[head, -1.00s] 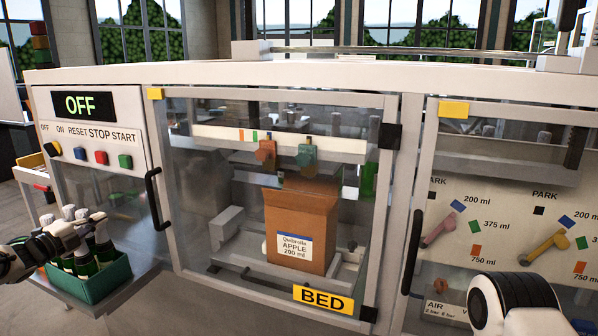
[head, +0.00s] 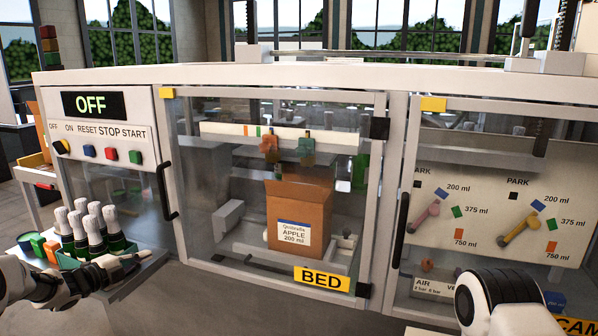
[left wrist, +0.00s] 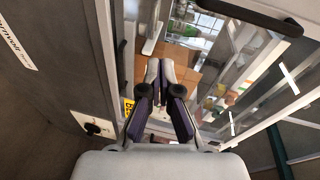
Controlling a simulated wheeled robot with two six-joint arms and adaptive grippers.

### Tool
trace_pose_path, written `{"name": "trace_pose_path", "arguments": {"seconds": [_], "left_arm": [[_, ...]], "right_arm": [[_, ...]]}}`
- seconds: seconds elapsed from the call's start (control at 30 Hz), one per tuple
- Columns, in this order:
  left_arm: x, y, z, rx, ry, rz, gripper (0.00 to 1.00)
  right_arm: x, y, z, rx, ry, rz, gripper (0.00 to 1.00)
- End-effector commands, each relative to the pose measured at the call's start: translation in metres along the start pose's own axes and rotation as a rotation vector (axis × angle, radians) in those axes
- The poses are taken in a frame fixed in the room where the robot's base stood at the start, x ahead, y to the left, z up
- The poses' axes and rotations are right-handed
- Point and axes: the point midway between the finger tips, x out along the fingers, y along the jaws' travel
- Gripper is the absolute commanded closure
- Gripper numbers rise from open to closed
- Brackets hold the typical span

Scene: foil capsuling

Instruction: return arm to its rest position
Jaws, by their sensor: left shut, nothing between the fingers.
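My left gripper (head: 138,258) is at the lower left of the head view, in front of the tray with the white-capped bottles. Its fingers are shut with nothing between them. In the left wrist view the closed fingers (left wrist: 160,72) point toward the upper middle of the picture. My right arm (head: 508,300) shows only as a white and black link at the lower right. Its gripper is outside the picture.
The machine's closed glass doors face me, with black handles (head: 166,190) jutting out. A carton (head: 298,212) stands inside. Several white-capped bottles (head: 92,222) and small coloured blocks (head: 38,245) stand on a side shelf near my left arm. The button panel (head: 105,140) reads OFF.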

Motion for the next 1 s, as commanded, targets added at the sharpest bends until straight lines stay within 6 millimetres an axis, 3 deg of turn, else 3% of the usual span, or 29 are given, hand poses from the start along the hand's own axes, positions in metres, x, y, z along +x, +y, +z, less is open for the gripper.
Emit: {"name": "trace_pose_path", "arguments": {"seconds": [0.17, 0.2, 0.33, 0.47, 0.57, 0.6, 0.7, 0.8, 0.9, 1.0], "left_arm": [[0.026, 0.089, -0.074, -0.222, 0.027, 0.127, 1.0], [0.028, 0.116, -0.095, -0.3, 0.02, 0.171, 1.0], [0.012, 0.209, -0.168, -0.589, -0.061, 0.337, 1.0], [-0.038, 0.294, -0.235, -0.871, -0.233, 0.523, 1.0], [-0.099, 0.346, -0.279, -1.067, -0.433, 0.664, 1.0], [-0.128, 0.362, -0.294, -1.137, -0.53, 0.714, 1.0], [-0.208, 0.389, -0.327, -1.289, -0.813, 0.813, 1.0], [-0.279, 0.394, -0.344, -1.404, -1.107, 0.835, 1.0], [-0.326, 0.392, -0.35, -1.492, -1.346, 0.789, 1.0], [-0.332, 0.392, -0.346, -1.565, -1.455, 0.712, 1.0]], "right_arm": [[0.0, 0.0, 0.0, 0.0, 0.0, 0.0, 0.41], [0.0, 0.0, 0.0, 0.0, 0.0, 0.0, 0.41], [0.0, 0.0, 0.0, 0.0, 0.0, 0.0, 0.41], [0.0, 0.0, 0.0, 0.0, 0.0, 0.0, 0.41], [0.0, 0.0, 0.0, 0.0, 0.0, 0.0, 0.41], [0.0, 0.0, 0.0, 0.0, 0.0, 0.0, 0.41], [0.0, 0.0, 0.0, 0.0, 0.0, 0.0, 0.41], [0.0, 0.0, 0.0, 0.0, 0.0, 0.0, 0.41], [0.0, 0.0, 0.0, 0.0, 0.0, 0.0, 0.41], [0.0, 0.0, 0.0, 0.0, 0.0, 0.0, 0.41]]}}
